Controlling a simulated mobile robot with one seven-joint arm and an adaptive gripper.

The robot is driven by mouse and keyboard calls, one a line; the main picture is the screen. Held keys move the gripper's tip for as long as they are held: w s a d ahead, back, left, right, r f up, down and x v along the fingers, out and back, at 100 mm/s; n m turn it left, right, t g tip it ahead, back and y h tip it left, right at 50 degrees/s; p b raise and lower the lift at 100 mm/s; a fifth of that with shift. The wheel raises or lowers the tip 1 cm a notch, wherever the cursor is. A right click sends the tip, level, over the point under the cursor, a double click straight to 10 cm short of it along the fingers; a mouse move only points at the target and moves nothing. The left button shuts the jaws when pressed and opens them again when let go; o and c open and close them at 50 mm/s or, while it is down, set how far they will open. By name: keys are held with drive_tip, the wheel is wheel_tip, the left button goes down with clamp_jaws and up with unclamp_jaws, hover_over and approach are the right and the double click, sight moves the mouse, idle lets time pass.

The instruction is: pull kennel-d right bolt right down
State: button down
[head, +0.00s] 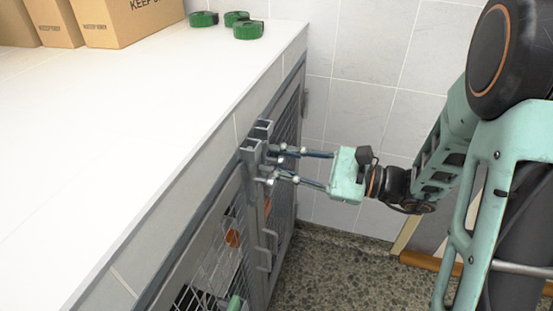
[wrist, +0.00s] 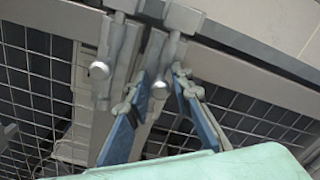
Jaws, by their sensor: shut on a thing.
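Two grey barrel bolts sit side by side at the top of the kennel fronts, under the counter edge. In the wrist view the left one has a round knob (wrist: 99,70), and the right bolt (wrist: 160,90) has its own knob lower down. My gripper (wrist: 160,77) has its blue fingers on either side of the right bolt and is shut on it. In the head view my gripper (head: 268,167) reaches in from the right to the bolts' grey housings (head: 251,152). The fingers hide part of the bolts there. No kennel label is readable.
A white counter (head: 130,130) runs above the kennels, with green rolls (head: 248,30) and cardboard boxes (head: 125,20) at the back. A barred kennel door (head: 215,255) with a handle (head: 264,250) is below.

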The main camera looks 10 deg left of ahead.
wheel_tip(320, 180, down, 4)
drive_tip(key=shift+d+r+b, duration=0.1)
drive_tip(key=shift+r+b, duration=0.15)
drive_tip(key=shift+b, duration=0.7)
drive_tip(key=c, duration=1.9)
unclamp_jaws()
drive_tip(key=d, duration=0.8)
drive_tip(key=s+d, duration=0.1)
drive_tip(key=d, duration=0.3)
